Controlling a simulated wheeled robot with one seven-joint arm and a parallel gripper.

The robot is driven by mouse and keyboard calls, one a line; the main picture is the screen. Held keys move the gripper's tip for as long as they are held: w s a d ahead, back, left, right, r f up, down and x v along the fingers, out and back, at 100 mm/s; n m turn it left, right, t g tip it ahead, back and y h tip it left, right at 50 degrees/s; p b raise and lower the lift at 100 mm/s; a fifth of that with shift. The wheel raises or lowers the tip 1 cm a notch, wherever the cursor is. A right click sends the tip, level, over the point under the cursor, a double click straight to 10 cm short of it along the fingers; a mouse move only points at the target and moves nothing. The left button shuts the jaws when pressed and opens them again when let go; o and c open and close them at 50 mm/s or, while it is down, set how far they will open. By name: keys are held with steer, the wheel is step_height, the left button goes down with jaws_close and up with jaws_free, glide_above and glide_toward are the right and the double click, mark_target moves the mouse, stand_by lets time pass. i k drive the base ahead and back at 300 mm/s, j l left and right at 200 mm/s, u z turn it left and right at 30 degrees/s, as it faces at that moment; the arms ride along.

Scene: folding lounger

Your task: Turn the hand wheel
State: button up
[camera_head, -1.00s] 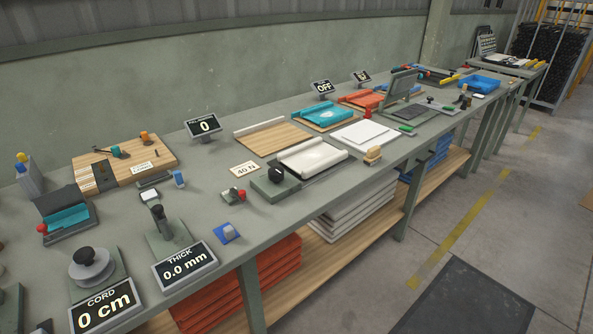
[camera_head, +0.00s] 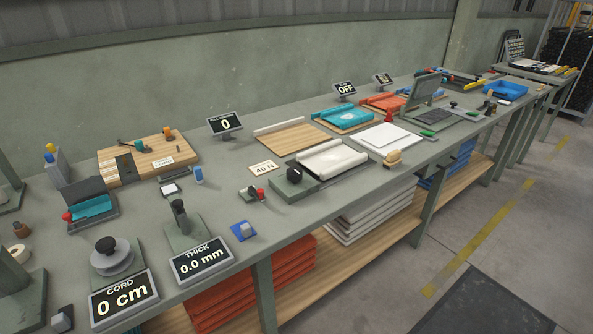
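A round grey wheel (camera_head: 110,257) with a black knob on top sits on a green base at the near left of the bench. A display (camera_head: 123,298) in front of it reads "CORD 0 cm". It looks the most like a hand wheel, though I cannot be sure it is the one named. A green block with a round black knob (camera_head: 294,174) stands farther right, by a white roller tray (camera_head: 333,159). My gripper is not in view.
A "THICK 0.0 mm" gauge (camera_head: 202,261) stands just right of the wheel. A teal-lined box (camera_head: 92,208) and a wooden board (camera_head: 118,163) are behind it. The long green bench (camera_head: 225,188) is crowded. The floor (camera_head: 483,222) in front is open.

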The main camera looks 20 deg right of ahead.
mark_target(294, 173)
steer(key=i+j+z, duration=0.1)
steer(key=z, duration=0.3)
steer(key=i+j+z, duration=0.1)
steer(key=z, duration=0.25)
steer(key=j+z, duration=0.4)
steer(key=i+l, duration=0.05)
steer(key=l, duration=0.05)
